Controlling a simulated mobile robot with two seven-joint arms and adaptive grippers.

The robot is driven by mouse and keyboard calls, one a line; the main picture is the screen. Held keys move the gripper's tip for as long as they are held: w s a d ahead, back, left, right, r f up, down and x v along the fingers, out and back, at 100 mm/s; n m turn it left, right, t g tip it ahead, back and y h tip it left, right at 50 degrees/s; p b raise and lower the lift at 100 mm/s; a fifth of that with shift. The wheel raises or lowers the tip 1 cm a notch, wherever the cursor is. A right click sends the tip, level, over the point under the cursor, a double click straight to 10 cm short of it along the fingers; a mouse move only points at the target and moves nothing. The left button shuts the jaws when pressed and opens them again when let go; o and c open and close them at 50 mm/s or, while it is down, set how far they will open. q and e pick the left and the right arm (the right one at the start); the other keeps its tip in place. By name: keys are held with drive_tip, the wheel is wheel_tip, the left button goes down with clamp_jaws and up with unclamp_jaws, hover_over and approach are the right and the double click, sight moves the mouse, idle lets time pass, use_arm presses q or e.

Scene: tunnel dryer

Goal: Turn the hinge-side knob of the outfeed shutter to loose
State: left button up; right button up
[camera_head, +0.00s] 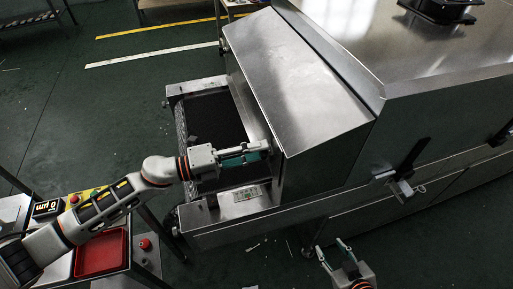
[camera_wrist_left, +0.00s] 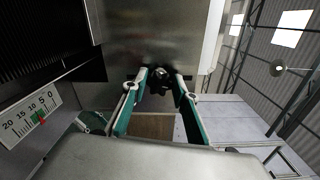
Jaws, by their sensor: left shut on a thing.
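In the left wrist view a black knob (camera_wrist_left: 159,76) sits at the lower edge of a bare metal panel (camera_wrist_left: 150,35), which looks like the outfeed shutter. My left gripper (camera_wrist_left: 161,84) has its two fingertips on either side of the knob and is shut on it. In the head view my left gripper (camera_head: 262,148) reaches the outfeed end of the dryer from the left. The knob is hidden there by the gripper and housing. My right gripper (camera_head: 332,246) is empty, its fingers apart, low in front of the dryer. The knob's loose or tight state cannot be read.
The steel dryer hood (camera_head: 295,75) rises beside the left gripper. A dark conveyor belt (camera_head: 212,120) runs out below it. A red tray (camera_head: 102,250) stands at lower left. A clamp handle (camera_head: 405,165) projects from the dryer's side.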

use_arm(q)
drive_tip(key=shift+f+n, duration=0.2)
drive_tip(key=shift+n, duration=4.7)
drive_tip(key=o, duration=1.1)
drive_tip(key=v, duration=1.2)
